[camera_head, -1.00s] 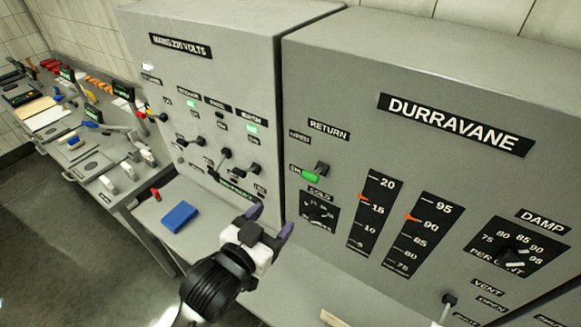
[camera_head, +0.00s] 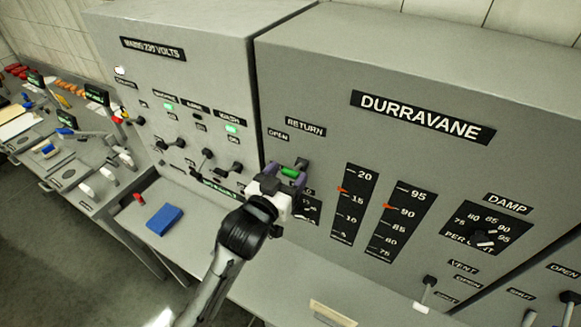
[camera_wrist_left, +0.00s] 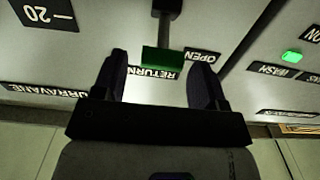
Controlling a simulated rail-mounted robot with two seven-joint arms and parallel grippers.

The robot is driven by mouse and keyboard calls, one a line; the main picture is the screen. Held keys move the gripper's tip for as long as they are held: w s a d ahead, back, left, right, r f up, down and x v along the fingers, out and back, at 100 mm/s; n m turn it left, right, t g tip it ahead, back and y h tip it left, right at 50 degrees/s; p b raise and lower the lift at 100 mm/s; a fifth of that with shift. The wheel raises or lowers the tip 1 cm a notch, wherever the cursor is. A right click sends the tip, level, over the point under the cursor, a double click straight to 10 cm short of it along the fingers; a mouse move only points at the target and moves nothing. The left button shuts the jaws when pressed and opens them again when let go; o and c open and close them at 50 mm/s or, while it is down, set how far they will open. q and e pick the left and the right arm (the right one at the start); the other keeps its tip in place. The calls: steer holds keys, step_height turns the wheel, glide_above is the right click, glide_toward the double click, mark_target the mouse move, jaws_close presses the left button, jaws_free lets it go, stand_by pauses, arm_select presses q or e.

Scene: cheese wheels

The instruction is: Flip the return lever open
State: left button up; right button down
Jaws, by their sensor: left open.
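The return lever has a dark pivot and a green handle (camera_head: 290,172). In the left wrist view the green handle (camera_wrist_left: 163,60) lies between the two open fingers, with no clear contact visible. My right gripper is not in view.
The HOLD dial (camera_head: 308,208) is partly covered just below my gripper. Two gauges (camera_head: 352,205) are to its right. The mains cabinet (camera_head: 185,60) with several switches stands close on the left. A blue block (camera_head: 164,218) lies on the ledge below.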

arm_select(q)
steer(key=shift+x, duration=1)
steer(key=shift+c, duration=0.5)
steer(key=shift+c, duration=0.7)
steer(key=c, duration=0.7)
steer(key=r+g+p, duration=0.1)
steer(key=p, duration=0.5)
steer(key=shift+w+d+r+y+p, duration=0.1)
steer(key=shift+w+r+y+p, duration=0.1)
steer(key=shift+y+p, duration=0.2)
steer(key=shift+f+g, duration=0.1)
steer(key=shift+g, duration=0.2)
steer(key=shift+f, duration=0.2)
steer(key=o, duration=0.9)
steer(key=shift+o, duration=0.2)
